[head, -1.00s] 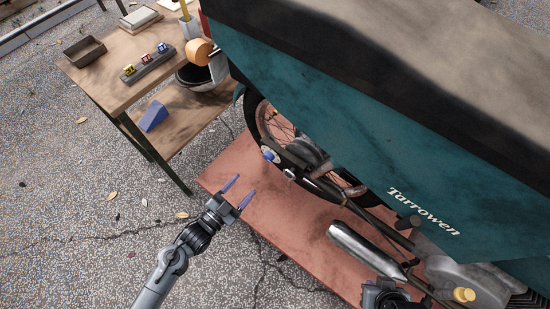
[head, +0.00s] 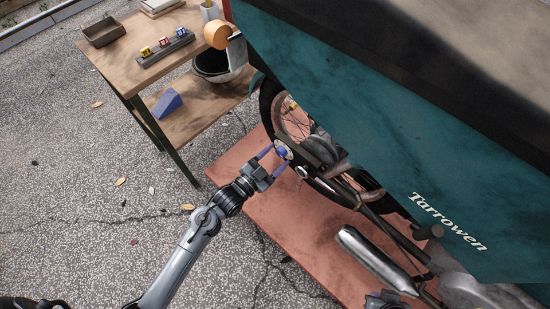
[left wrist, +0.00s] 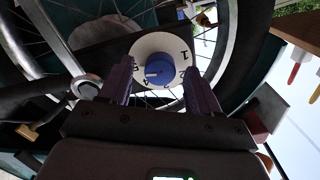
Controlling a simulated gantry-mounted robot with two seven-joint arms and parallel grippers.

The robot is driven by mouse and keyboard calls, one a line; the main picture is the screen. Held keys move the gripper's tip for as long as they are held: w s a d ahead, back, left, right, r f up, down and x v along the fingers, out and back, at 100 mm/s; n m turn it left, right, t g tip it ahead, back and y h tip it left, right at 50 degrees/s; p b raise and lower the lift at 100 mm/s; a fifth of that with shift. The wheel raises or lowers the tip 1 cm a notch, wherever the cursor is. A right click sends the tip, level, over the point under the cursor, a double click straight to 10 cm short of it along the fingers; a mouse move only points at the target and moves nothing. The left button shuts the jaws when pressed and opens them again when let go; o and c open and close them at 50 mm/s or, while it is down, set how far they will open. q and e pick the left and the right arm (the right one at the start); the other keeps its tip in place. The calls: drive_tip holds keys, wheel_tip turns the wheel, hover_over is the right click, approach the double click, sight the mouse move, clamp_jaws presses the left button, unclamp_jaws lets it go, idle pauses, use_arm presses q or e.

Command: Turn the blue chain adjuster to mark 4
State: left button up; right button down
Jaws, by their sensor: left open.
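The blue chain adjuster (head: 281,150) is a round knob on a white dial at the wheel hub. In the left wrist view the knob (left wrist: 158,69) sits in the middle of the white dial (left wrist: 160,46), with a 1 and a 2 legible on the right and another figure partly covered on the left. My left gripper (head: 275,158) is open, with one finger on either side of the knob; contact cannot be told. Part of my right arm's dark end (head: 385,300) shows at the bottom edge, its fingers unseen.
A teal-covered motorbike marked Tarrowen (head: 450,222) fills the right side, above a reddish mat (head: 290,217). A silver exhaust (head: 375,260) lies right of my left arm. A wooden table (head: 140,62) with a tray and coloured blocks stands at upper left.

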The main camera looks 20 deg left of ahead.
use_arm(q)
drive_tip(key=c, duration=1.1)
drive_tip(key=shift+o, duration=0.3)
drive_tip(key=shift+r+n+p, duration=0.2)
drive_tip(key=shift+n+p, duration=0.1)
drive_tip(key=shift+p, duration=0.5)
drive_tip(key=n+p, duration=0.5)
drive_tip(key=p, duration=0.2)
drive_tip(key=shift+r, duration=0.1)
drive_tip(key=n+p, duration=0.2)
drive_tip(key=n, duration=0.1)
drive_tip(key=shift+f+n+p, duration=0.2)
drive_tip(key=shift+n+p, duration=0.3)
drive_tip(key=shift+p, duration=0.1)
drive_tip(key=shift+f, duration=0.1)
